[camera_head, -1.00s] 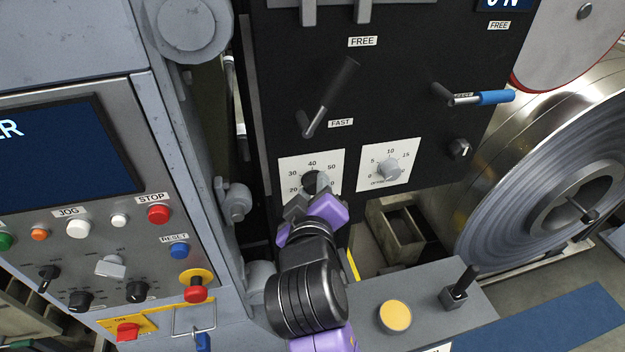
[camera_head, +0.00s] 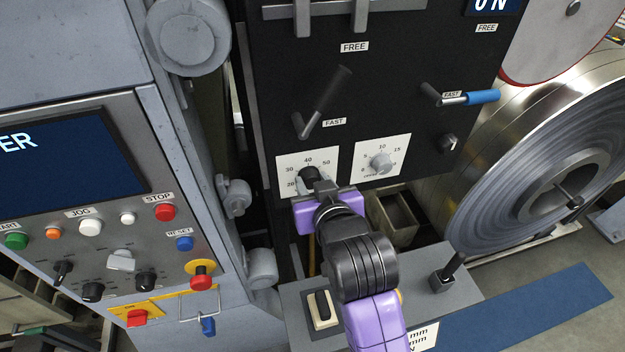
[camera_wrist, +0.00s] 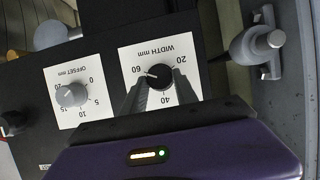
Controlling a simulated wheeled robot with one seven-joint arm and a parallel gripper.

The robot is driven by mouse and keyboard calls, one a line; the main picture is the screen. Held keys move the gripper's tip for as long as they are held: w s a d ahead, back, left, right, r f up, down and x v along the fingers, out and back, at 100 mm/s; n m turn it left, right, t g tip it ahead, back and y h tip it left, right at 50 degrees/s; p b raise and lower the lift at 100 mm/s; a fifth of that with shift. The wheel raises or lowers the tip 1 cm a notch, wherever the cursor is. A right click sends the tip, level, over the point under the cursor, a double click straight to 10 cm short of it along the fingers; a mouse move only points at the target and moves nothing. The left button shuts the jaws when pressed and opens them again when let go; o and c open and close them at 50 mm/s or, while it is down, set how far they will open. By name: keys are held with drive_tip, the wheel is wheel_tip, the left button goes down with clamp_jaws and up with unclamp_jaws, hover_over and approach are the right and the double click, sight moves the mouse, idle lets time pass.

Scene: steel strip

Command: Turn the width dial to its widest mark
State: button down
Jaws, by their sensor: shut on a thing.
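The width dial is a black knob (camera_head: 309,175) on a white scale plate (camera_head: 290,163) on the black panel. In the wrist view the same knob (camera_wrist: 160,77) appears upside down under "WIDTH mm", with 20, 40 and 60 readable. Its white pointer line appears to point to the 60 side, at or close to that mark. My gripper (camera_head: 312,187) reaches the knob from below. In the wrist view its dark fingers (camera_wrist: 160,88) are shut on the knob, one on each side. The fingers hide part of the scale.
The grey offset dial (camera_head: 380,163) sits close beside on its own plate. Above are a dark lever (camera_head: 326,103) and a blue-handled lever (camera_head: 481,97). A button console (camera_head: 110,235) stands left; a steel coil (camera_head: 540,150) is right. A grey ledge lies under my arm.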

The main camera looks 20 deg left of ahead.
drive_tip(key=shift+f, duration=0.1)
idle(0.5)
drive_tip(key=c, duration=0.9)
unclamp_jaws()
drive_tip(key=shift+c, duration=0.2)
drive_tip(key=b+v, duration=0.1)
drive_tip(key=v, duration=0.7)
drive_tip(key=shift+w, duration=0.15)
